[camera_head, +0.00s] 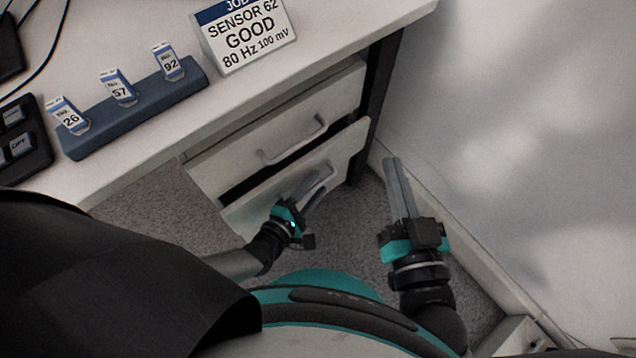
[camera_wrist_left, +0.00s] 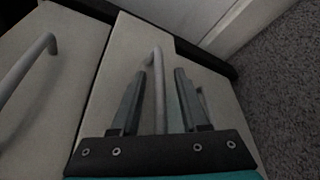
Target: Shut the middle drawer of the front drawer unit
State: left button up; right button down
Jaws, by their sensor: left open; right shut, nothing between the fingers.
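The middle drawer (camera_head: 347,153) of the drawer unit under the desk stands partly out, with a dark gap behind its top edge. It also shows in the left wrist view (camera_wrist_left: 125,60). My left gripper (camera_head: 308,188) is at the front of this drawer. In the left wrist view my left gripper (camera_wrist_left: 160,80) is open, with the drawer's handle (camera_wrist_left: 158,65) between its fingers; I cannot tell whether they touch it. The upper drawer (camera_head: 335,103) looks nearly flush, its handle (camera_head: 293,148) free. My right gripper (camera_head: 392,165) is shut and empty, right of the unit.
The desk top (camera_head: 130,30) carries a sign (camera_head: 245,35), a blue rack (camera_head: 135,115) with three labelled pieces, and a dark button box (camera_head: 20,145). A pale wall (camera_head: 530,130) rises at the right. Grey carpet (camera_head: 345,225) lies below the drawers.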

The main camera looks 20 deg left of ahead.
pick_arm(q)
grip_shut()
dwell(1.4)
